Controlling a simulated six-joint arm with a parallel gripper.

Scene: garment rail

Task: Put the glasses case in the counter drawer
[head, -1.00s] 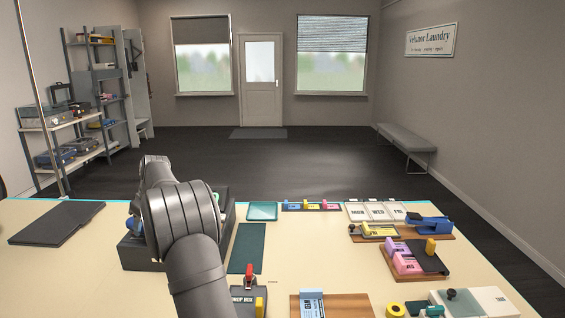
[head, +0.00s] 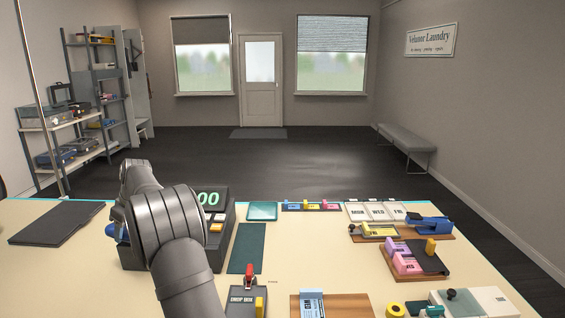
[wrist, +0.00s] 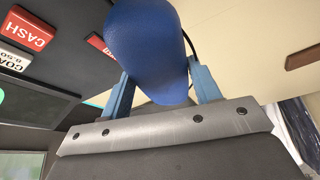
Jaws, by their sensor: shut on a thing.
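The glasses case (wrist: 150,50) is a smooth, dark blue, rounded thing in the wrist view. My gripper (wrist: 158,72) is shut on it, with one light-blue finger on each side. In the head view my arm hides most of the gripper. A small patch of blue shows left of the arm, beside the cash register; I cannot tell whether it is case or finger. I cannot make out the counter drawer for certain in either view.
The dark cash register (head: 216,232) stands close to my arm; its red CASH key (wrist: 27,30) shows in the wrist view. A dark flat mat (head: 58,224) lies at the counter's left. Several card holders and a blue stapler (head: 428,222) crowd the right side.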

